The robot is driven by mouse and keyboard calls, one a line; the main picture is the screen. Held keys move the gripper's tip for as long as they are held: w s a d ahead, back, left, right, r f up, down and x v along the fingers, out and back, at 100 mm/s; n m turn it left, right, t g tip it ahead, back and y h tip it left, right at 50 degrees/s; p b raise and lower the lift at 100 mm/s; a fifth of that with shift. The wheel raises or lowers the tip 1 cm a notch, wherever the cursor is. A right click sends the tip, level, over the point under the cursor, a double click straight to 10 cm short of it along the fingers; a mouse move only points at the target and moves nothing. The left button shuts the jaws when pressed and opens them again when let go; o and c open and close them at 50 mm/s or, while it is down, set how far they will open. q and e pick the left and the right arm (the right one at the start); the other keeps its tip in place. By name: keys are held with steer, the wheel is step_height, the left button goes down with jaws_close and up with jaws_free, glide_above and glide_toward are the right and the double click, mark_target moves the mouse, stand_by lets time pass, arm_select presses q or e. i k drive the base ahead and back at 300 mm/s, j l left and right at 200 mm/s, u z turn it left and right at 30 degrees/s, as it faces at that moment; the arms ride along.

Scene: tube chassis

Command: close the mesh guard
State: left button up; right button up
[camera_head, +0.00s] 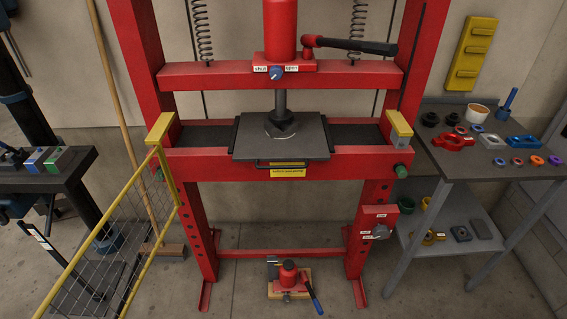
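The mesh guard (100,231) is a yellow tube frame with thin wire mesh at the lower left. Its upright hinge-side bar (166,182) stands by the left post of the red press (230,163), below a yellow block (160,128). The guard stands swung open, running from that post toward me and out of the bottom of the view, so its near end is hidden. The front of the press is uncovered. Neither of my grippers shows.
A dark bench (75,165) with coloured blocks stands left, close to the guard. A grey bench (450,180) with rings and small parts stands right. A red jack (288,275) with a blue handle sits on the floor below the press. A broom leans behind the guard.

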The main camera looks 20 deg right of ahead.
mark_target(58, 285)
steer(key=k+j+z, duration=0.2)
steer(key=j, duration=0.25)
steer(key=j+z, duration=0.2)
steer(key=j, duration=0.25)
steer(key=j+z, duration=0.2)
steer(key=j, duration=0.25)
steer(key=k+j+z, duration=0.2)
steer(key=j, duration=0.25)
steer(key=j+z, duration=0.25)
steer(key=j, duration=0.2)
steer(key=k+j+z, duration=0.2)
steer(key=j, duration=0.2)
steer(key=i+j+z, duration=0.15)
steer(key=j, duration=0.15)
steer(key=j+z, duration=0.15)
steer(key=j, duration=0.2)
